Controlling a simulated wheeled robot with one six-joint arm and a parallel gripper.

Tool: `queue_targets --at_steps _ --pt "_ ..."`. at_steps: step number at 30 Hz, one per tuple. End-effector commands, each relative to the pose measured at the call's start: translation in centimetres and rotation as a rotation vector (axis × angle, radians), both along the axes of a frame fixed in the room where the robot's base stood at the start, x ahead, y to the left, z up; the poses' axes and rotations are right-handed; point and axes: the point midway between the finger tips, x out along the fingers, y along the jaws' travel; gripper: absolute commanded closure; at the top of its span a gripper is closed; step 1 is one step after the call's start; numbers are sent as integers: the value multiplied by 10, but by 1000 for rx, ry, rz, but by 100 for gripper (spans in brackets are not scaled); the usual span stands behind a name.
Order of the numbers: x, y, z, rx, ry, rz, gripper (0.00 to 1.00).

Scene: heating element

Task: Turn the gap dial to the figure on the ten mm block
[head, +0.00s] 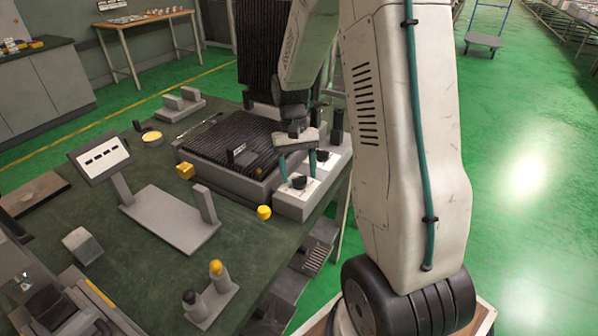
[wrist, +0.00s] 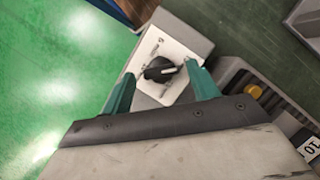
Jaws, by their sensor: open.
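In the wrist view a black dial (wrist: 158,69) with a pale pointer line sits on a white plate (wrist: 176,48) with small print too fine to read. The pointer faces right in that picture. My gripper (wrist: 161,80) is open, one teal finger on either side of the dial; I cannot tell whether they touch it. In the head view my gripper (head: 298,174) points down at this dial (head: 299,182) on the grey front housing. A block marked 10 (wrist: 309,149) shows at the wrist view's right edge. A small dark block (head: 241,155) lies on the ribbed plate (head: 215,143).
A second dark knob (head: 322,155) sits further back on the housing. A grey stand with a display (head: 99,157) is to the left. An upright ribbed panel (head: 262,40) rises behind.

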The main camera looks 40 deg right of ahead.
Motion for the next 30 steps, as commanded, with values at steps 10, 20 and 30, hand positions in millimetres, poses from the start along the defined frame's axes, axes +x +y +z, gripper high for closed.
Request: queue_targets --at_steps 10,20,30 --pt "21 -10 53 -2 -4 0 40" --pt "25 -12 66 0 -1 0 40" --pt "25 -12 66 0 -1 0 40"
